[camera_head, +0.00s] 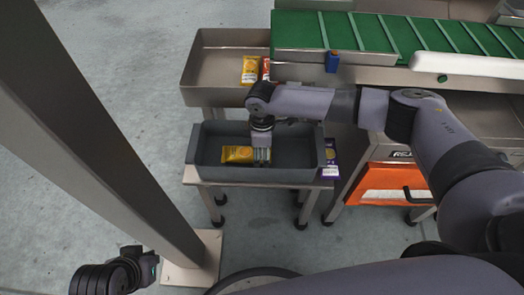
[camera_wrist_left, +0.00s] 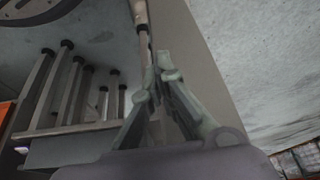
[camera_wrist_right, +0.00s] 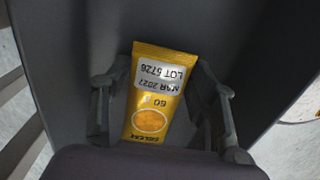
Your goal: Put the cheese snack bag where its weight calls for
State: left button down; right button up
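A yellow snack bag (camera_head: 238,154) lies in the dark grey tray (camera_head: 205,172) on a low stand. In the right wrist view the bag (camera_wrist_right: 160,95) has a white label with a date and lot number, a 60 g mark and a round orange picture. My right gripper (camera_head: 262,155) reaches down into the tray at the bag's right end. Its fingers (camera_wrist_right: 162,105) are spread on both sides of the bag, with small gaps showing. My left gripper (camera_head: 148,262) is low at the left, away from the trays; its fingertips (camera_wrist_left: 160,70) come together, with nothing visible between them.
A metal bin (camera_head: 205,75) behind holds another yellow bag (camera_head: 250,70) and a red one (camera_head: 266,68). A purple packet (camera_head: 330,160) is at the tray's right. A green conveyor (camera_head: 385,35) and an orange reject box (camera_head: 385,180) stand right. A post (camera_head: 110,130) rises left.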

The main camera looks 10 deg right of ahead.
jog(key=o, duration=0.3)
jog(key=shift+r, duration=0.1)
jog(key=shift+r, duration=0.35)
notch_tip(320, 180, up, 7)
jog(key=p, duration=0.2)
jog(key=shift+p, duration=0.35)
pick_arm(q)
notch_tip(320, 180, down, 3)
jog(key=shift+f+g+p, duration=0.15)
jog(key=shift+g+p, duration=0.3)
jog(key=shift+g, duration=0.05)
pick_arm(e)
notch_tip(320, 180, up, 4)
jog(key=shift+r, duration=0.15)
